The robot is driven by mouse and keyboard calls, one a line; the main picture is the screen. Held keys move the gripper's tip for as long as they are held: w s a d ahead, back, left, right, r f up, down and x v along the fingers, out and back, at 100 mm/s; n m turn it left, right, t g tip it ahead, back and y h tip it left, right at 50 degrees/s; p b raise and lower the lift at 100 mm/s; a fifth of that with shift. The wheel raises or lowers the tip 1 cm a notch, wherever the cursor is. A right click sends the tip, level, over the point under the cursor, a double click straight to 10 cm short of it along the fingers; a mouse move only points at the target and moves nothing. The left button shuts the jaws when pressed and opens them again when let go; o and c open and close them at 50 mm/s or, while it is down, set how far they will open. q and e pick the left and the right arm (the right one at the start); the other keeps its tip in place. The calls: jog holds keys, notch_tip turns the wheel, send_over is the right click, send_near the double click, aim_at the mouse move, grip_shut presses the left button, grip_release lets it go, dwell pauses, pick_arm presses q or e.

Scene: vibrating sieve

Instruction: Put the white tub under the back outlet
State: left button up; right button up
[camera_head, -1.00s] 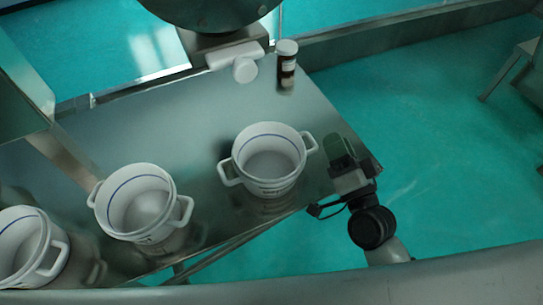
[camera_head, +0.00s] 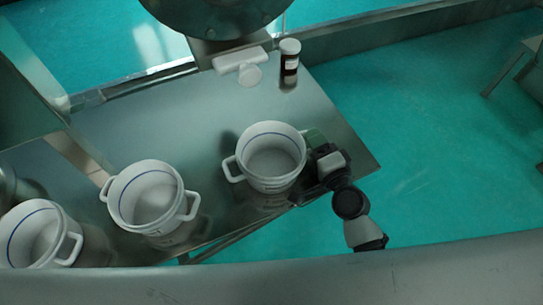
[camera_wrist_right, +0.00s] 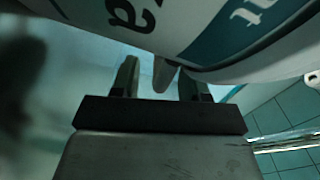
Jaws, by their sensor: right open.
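Three white two-handled tubs with a blue line inside stand on the steel table: a right tub (camera_head: 270,160), a middle tub (camera_head: 147,200) and a left tub (camera_head: 38,238). My right gripper (camera_head: 313,142) is at the right side of the right tub, by its right handle. In the right wrist view my gripper (camera_wrist_right: 158,80) is open, with a pale handle end (camera_wrist_right: 165,73) showing between the fingers and the tub's printed wall (camera_wrist_right: 190,30) just ahead. I cannot make out the back outlet for certain. My left gripper is not in view.
A round metal machine part (camera_head: 212,12) hangs over the table's back. A white T-shaped piece (camera_head: 240,63) and a brown bottle with white cap (camera_head: 290,62) are near the back edge. The steel table (camera_head: 330,110) is bare right of the bottle.

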jog(key=shift+x, duration=1.05)
jog(key=shift+s, duration=0.15)
jog(key=shift+c, duration=0.3)
grip_shut()
